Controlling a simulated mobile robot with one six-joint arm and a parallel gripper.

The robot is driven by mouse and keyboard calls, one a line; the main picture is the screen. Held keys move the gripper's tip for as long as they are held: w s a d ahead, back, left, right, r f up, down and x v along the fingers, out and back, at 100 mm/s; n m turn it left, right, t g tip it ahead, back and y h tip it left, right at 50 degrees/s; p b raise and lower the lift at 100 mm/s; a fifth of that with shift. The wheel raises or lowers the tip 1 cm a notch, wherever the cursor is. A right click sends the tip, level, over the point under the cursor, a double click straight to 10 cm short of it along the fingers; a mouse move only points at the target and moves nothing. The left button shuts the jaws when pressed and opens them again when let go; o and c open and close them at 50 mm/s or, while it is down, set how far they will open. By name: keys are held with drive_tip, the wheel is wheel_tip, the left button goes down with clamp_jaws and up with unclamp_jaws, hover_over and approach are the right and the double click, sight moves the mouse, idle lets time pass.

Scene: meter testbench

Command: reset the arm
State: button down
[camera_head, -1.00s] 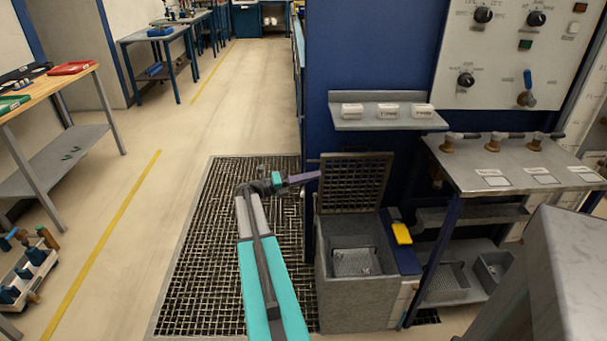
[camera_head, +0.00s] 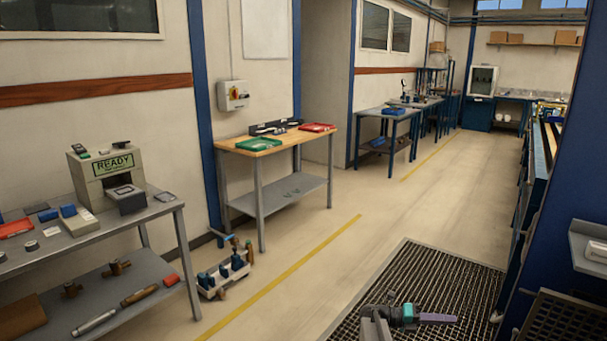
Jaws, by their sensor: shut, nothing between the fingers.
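My gripper (camera_head: 437,318) shows low in the head camera view, right of centre, at the end of my arm. It is dark with a teal band and a purple-grey end that points right. It is over the dark floor grating (camera_head: 425,262) and looks shut, with nothing held. Most of my arm is below the picture edge.
A metal bench (camera_head: 160,212) with a device reading READY (camera_head: 105,170) stands at left. A wood-topped table (camera_head: 262,143) with trays is behind it. A tool caddy (camera_head: 224,277) sits on the floor. A mesh lid (camera_head: 560,318) is at lower right. The aisle is clear.

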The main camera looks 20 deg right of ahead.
drive_tip(key=s+a+f+m+t+y+p, duration=0.1)
drive_tip(key=s+a+f+t+y, duration=0.15)
drive_tip(key=a+f, duration=1.05)
drive_tip(key=s+a+f+m+t+y, duration=0.1)
drive_tip(key=s+a+f+t+y, duration=0.15)
drive_tip(key=a+f, duration=0.95)
drive_tip(key=s+a+f+m+y, duration=0.1)
drive_tip(key=s+a+m+y, duration=0.2)
drive_tip(key=a, duration=0.7)
drive_tip(key=s+a+f+m+y, duration=0.2)
drive_tip(key=s+a+m+y, duration=0.2)
drive_tip(key=s+a+m, duration=0.3)
drive_tip(key=s+a+f+m+y+p, duration=0.1)
drive_tip(key=s+a+m+y, duration=0.2)
drive_tip(key=a+m, duration=1)
drive_tip(key=shift+s+a+f+g+y, duration=0.3)
drive_tip(key=shift+s+a+y, duration=0.15)
drive_tip(key=shift+s, duration=0.7)
